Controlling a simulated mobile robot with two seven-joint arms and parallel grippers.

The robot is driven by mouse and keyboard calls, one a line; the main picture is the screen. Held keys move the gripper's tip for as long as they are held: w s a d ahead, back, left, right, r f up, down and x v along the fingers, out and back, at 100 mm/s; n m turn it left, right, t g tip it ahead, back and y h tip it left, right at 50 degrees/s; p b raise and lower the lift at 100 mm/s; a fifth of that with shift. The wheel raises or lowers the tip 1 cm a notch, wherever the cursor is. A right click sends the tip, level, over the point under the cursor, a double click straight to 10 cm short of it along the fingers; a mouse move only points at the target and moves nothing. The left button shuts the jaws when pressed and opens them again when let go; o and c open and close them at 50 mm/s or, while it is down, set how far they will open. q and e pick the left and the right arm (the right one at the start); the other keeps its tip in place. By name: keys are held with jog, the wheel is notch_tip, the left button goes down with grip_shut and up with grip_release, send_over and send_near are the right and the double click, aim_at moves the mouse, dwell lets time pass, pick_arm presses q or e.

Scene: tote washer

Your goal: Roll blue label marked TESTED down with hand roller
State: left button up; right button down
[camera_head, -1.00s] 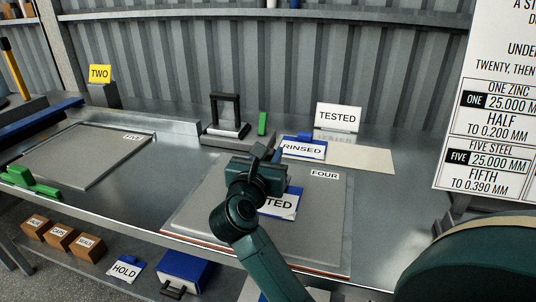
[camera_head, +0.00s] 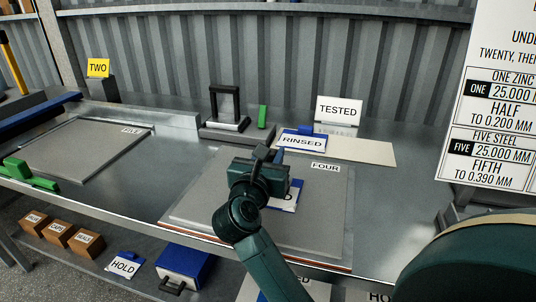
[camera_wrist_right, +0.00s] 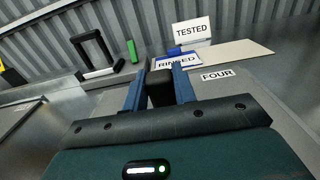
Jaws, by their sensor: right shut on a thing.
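My right gripper (camera_head: 270,160) is shut on a black block-like handle (camera_wrist_right: 160,88), held between its two blue fingers; I take it to be the hand roller. Its rolling part is hidden. The gripper is low over the grey plate marked FOUR (camera_head: 318,225). The blue-edged white label (camera_head: 287,197) lies on that plate, mostly covered by the gripper; only the end of its word shows. Whether the roller touches it cannot be seen. My left gripper is not in view.
A TESTED sign (camera_head: 339,109) stands behind a RINSED label (camera_head: 304,142) and a pale sheet (camera_head: 360,152). A black frame on a stand (camera_head: 225,107) and a green block (camera_head: 262,117) stand behind the plate. Plate FIVE (camera_head: 80,150) lies left. Bench is clear between plates.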

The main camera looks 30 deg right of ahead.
jog(key=shift+s+d+p, duration=0.35)
jog(key=shift+s+d, duration=0.7)
jog(key=shift+s, duration=0.3)
jog(key=shift+s+d+p, duration=0.3)
jog(key=shift+s+d, duration=0.7)
jog(key=shift+s, duration=0.3)
jog(key=shift+s+d, duration=0.15)
jog(key=shift+w+a+b, duration=0.45)
jog(key=shift+w+a, duration=1.15)
jog(key=shift+w, duration=0.2)
